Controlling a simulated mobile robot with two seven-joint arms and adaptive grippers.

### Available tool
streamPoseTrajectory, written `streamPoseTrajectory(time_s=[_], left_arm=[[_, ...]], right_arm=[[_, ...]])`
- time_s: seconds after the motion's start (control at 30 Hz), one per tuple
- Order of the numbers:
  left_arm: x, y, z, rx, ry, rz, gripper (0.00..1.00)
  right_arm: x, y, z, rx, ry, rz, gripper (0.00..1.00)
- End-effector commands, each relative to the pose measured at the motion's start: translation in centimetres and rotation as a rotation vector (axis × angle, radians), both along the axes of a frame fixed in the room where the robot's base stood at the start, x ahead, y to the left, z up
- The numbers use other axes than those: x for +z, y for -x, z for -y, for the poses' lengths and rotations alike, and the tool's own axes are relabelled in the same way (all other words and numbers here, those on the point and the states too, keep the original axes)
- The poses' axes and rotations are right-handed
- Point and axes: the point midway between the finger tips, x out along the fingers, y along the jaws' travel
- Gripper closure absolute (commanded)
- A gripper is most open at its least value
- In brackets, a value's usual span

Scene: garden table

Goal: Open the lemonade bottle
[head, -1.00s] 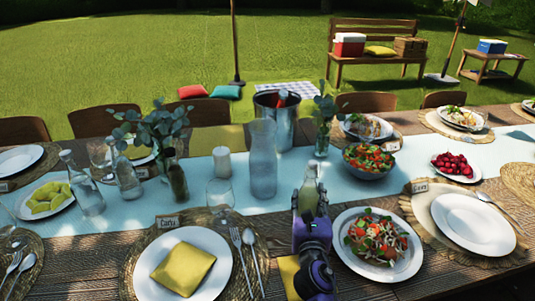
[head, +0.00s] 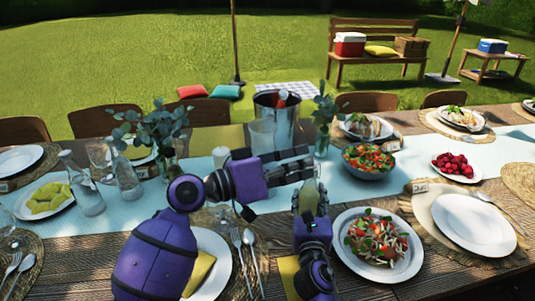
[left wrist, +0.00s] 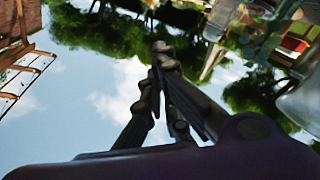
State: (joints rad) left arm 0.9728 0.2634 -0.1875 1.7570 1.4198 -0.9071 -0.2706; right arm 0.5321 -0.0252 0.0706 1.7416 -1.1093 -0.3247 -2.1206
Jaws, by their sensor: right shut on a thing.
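The lemonade bottle (head: 310,192), pale and upright, shows between the dark fingers of my right gripper (head: 309,211) at the front middle of the table in the head view. My right gripper is shut on its body. My left gripper (head: 307,164) reaches across from the left, its fingers pointing right and seemingly apart, at the height of the bottle's top. Its fingers hide the cap and neck. I cannot tell whether they touch the bottle. The left wrist view shows these dark fingers (left wrist: 165,75) against sky and trees, with no clear view of the bottle.
A plate of salad (head: 345,256) stands close to the right of the bottle. A glass carafe (head: 262,134) and a metal ice bucket (head: 292,120) stand behind my left gripper. A vase (head: 322,141) and a salad bowl (head: 368,171) are behind to the right.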

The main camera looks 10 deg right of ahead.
Motion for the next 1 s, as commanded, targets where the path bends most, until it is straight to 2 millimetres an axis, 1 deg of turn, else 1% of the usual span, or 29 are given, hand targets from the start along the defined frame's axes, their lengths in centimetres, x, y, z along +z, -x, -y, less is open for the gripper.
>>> streamPoseTrajectory(time_s=[0.03,0.1,0.2,0.3,0.4,0.53,0.63,0.77,1.0], left_arm=[[-0.8,-1.6,-0.8,0.009,0.029,-0.132,1.00],[-1.5,-3.6,-1.8,0.020,0.079,-0.315,1.00],[-2.4,-5.9,-3.3,0.031,0.155,-0.559,1.00],[-3.0,-7.7,-4.5,0.037,0.219,-0.749,1.00],[-3.2,-8.8,-5.3,0.040,0.266,-0.875,1.00],[-3.5,-9.4,-5.7,0.040,0.294,-0.951,1.00],[-3.8,-9.6,-5.3,0.039,0.300,-0.964,1.00],[-4.4,-9.9,-4.3,0.039,0.298,-0.961,1.00],[-5.9,-10.6,-1.9,0.039,0.298,-0.960,1.00]], right_arm=[[-0.1,0.0,0.0,-0.001,0.000,-0.001,1.00],[-0.1,0.0,0.0,-0.001,0.000,-0.002,1.00],[-0.1,0.0,0.0,0.000,-0.001,-0.002,1.00],[-0.1,0.0,0.0,0.000,-0.001,-0.002,1.00],[-0.1,0.0,0.0,0.000,-0.001,-0.002,1.00],[-0.1,0.0,0.0,0.000,-0.001,-0.002,1.00],[-0.1,0.0,0.0,0.000,-0.001,-0.002,1.00],[-0.1,0.0,0.0,0.001,-0.002,-0.002,1.00],[-0.1,0.0,-0.1,0.001,-0.002,-0.002,1.00]])
